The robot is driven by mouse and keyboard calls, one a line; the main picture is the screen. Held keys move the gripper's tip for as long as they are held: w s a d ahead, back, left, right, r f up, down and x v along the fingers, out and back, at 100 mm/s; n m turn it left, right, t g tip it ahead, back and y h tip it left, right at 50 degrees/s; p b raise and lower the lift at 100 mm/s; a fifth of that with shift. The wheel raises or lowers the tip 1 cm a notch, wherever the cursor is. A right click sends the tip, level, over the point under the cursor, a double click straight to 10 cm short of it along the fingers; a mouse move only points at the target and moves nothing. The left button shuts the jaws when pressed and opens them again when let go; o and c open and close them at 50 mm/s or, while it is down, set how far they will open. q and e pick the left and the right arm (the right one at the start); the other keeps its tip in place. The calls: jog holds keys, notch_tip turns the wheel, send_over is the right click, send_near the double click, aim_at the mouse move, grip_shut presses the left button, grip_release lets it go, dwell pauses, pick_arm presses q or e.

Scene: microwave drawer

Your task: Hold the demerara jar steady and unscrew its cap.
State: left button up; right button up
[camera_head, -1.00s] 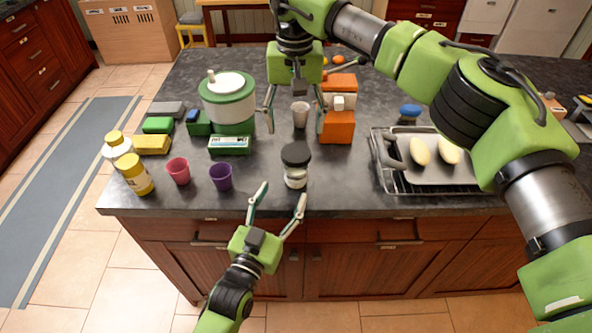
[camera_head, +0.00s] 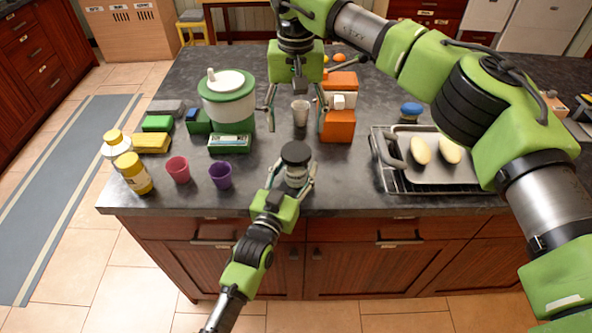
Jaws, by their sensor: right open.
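The jar (camera_head: 296,177) stands upright near the front edge of the counter, clear-bodied with a black cap (camera_head: 296,153) on top. Its label is too small to read. My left gripper (camera_head: 295,168) reaches in from the front with one finger on each side of the jar body, below the cap. Whether both fingers touch the glass I cannot tell. My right gripper (camera_head: 296,118) points down, open and empty, behind the jar in the picture and apart from the cap.
A pink cup (camera_head: 178,169) and a purple cup (camera_head: 220,175) stand left of the jar, with yellow-capped bottles (camera_head: 133,174) beyond. A green-and-white canister (camera_head: 228,98), a grey cup (camera_head: 300,113) and orange boxes (camera_head: 338,127) stand behind. A tray rack (camera_head: 432,187) is right.

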aim_at(296, 151)
pick_arm(q)
grip_shut()
pick_arm(e)
jog(key=m, duration=1.7)
jog(key=shift+m, duration=0.3)
jog(key=m, duration=0.5)
pick_arm(q)
jog(key=shift+f, duration=0.1)
pick_arm(e)
jog(key=m, duration=3.1)
jog(key=shift+f, duration=4)
jog(key=shift+c, duration=0.3)
